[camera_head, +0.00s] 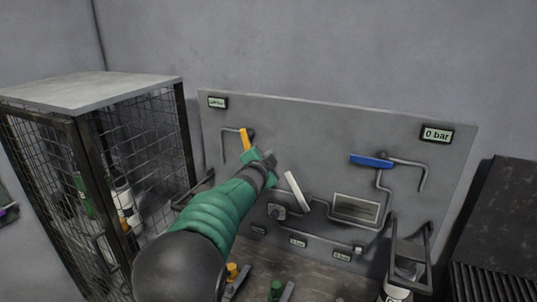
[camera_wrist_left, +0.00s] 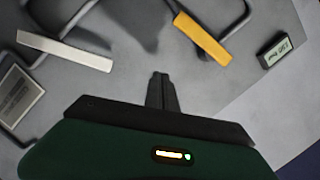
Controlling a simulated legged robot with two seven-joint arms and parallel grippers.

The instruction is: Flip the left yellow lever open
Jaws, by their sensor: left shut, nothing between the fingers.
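The yellow lever (camera_head: 245,139) is on the left part of the grey wall panel, tilted steeply, next to a bent pipe. It also shows in the left wrist view (camera_wrist_left: 202,39), slanting at upper right. My left gripper (camera_head: 268,158) is shut and empty, just below and to the right of the yellow lever in the head view. In the left wrist view its closed fingers (camera_wrist_left: 161,91) point at the panel, apart from the lever. My right gripper is not in view.
A blue lever (camera_head: 371,160) lies nearly level at the panel's right. A white lever (camera_head: 297,191) is right of my left gripper. A gauge reads 0 bar (camera_head: 436,134). A wire cage (camera_head: 150,138) stands left; a bottle holder (camera_head: 409,262) is lower right.

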